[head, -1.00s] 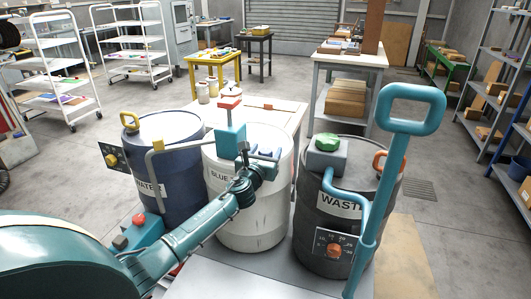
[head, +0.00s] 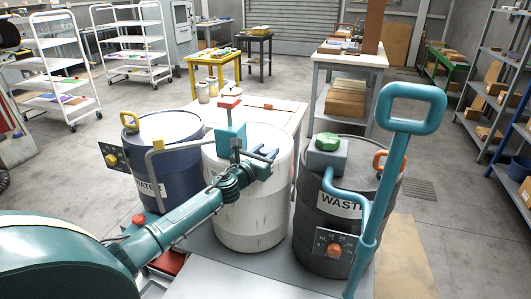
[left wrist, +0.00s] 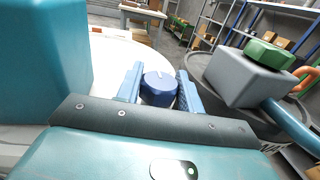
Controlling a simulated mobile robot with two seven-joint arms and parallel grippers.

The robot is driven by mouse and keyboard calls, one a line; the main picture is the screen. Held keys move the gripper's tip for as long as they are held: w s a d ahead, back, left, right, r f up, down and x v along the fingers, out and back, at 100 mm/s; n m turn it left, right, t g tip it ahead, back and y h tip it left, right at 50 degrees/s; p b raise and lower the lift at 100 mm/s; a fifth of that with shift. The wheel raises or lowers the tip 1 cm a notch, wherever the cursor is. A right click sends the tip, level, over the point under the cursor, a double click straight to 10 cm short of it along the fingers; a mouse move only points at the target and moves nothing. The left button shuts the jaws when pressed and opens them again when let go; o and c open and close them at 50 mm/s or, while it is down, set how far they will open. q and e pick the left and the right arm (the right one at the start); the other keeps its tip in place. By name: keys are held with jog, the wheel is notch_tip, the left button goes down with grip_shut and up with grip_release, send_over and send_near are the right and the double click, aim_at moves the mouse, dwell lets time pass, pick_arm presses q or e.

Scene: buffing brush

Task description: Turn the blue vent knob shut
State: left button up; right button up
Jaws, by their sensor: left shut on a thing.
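The blue vent knob (left wrist: 159,90) is a round dark-blue cap with a small pale mark on its top, seen in the left wrist view. It sits on the lid of the white drum (head: 242,225), the middle one of three. My left gripper (head: 265,156) reaches in low over this lid from the left. Its two light-blue fingers (left wrist: 158,86) stand on either side of the knob and are shut on it. In the head view the fingers partly hide the knob. My right gripper is not in view.
A teal box with a red top (head: 231,128) stands on the white drum beside my wrist. A dark blue drum (head: 178,170) is at left. A grey WASTE drum (head: 318,225) with a green knob (head: 328,143) is at right, with a tall teal handle (head: 394,165) before it.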

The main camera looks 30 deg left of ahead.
pick_arm(q)
jog(key=shift+m+h, duration=0.3)
jog(key=shift+h, duration=0.2)
jog(key=o, duration=1)
jog(key=shift+s+b, duration=0.5)
jog(key=shift+s, duration=6.1)
